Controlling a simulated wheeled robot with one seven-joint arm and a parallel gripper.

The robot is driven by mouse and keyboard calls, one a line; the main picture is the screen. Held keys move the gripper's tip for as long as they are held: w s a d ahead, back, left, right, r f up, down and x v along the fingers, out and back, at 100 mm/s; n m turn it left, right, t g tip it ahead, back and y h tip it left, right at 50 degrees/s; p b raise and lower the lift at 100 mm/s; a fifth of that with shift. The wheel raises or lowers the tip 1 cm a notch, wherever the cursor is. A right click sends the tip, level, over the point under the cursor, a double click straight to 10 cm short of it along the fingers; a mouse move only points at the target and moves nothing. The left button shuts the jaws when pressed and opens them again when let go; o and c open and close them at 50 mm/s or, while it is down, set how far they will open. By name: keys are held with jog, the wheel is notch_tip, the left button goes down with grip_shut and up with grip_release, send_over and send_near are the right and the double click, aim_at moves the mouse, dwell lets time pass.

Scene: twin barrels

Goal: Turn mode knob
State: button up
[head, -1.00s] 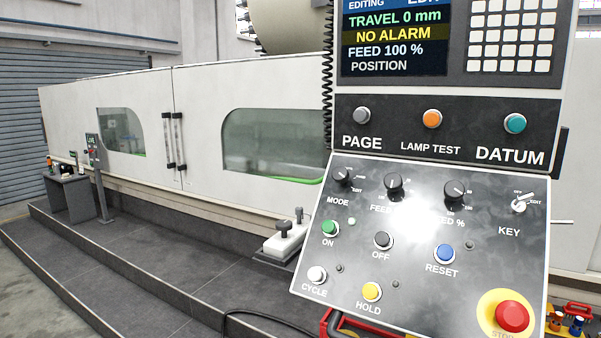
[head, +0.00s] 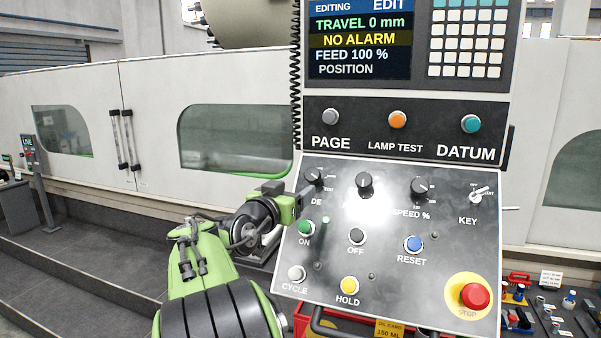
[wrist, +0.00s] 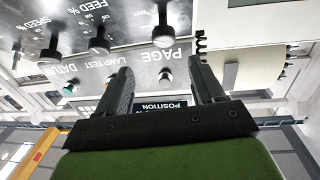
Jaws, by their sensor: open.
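The mode knob (head: 313,177) is a black rotary knob at the upper left of the tilted control panel (head: 390,285). My gripper (head: 304,194) is just below and left of it in the head view and partly covers the MODE label. In the wrist view the picture is upside down, and the mode knob (wrist: 163,28) stands beyond the gap between my fingers. My gripper (wrist: 160,68) is open there with nothing between the fingertips. I cannot tell whether a fingertip touches the knob.
Two more black knobs, feed (head: 365,183) and speed (head: 421,188), are to the right, then the key switch (head: 482,194). The green ON button (head: 306,227) lies below my gripper. The red stop button (head: 474,296) is at lower right. The screen (head: 360,45) reads NO ALARM.

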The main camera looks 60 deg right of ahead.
aim_at(311, 177)
jog(key=d+p, duration=0.1)
jog(key=d, duration=0.3)
jog(key=d+p, duration=0.2)
jog(key=d, duration=0.2)
jog(key=w+d+p, duration=0.1)
jog(key=d, duration=0.2)
jog(key=shift+w+d+r, duration=0.1)
jog(key=shift+d+r, duration=0.1)
jog(key=shift+d, duration=0.2)
jog(key=shift+w+d+f+p, duration=0.15)
jog(key=shift+d+p, duration=0.15)
jog(key=shift+d, duration=0.05)
jog(key=shift+a, duration=0.1)
jog(key=shift+f, duration=0.1)
jog(key=c, duration=1)
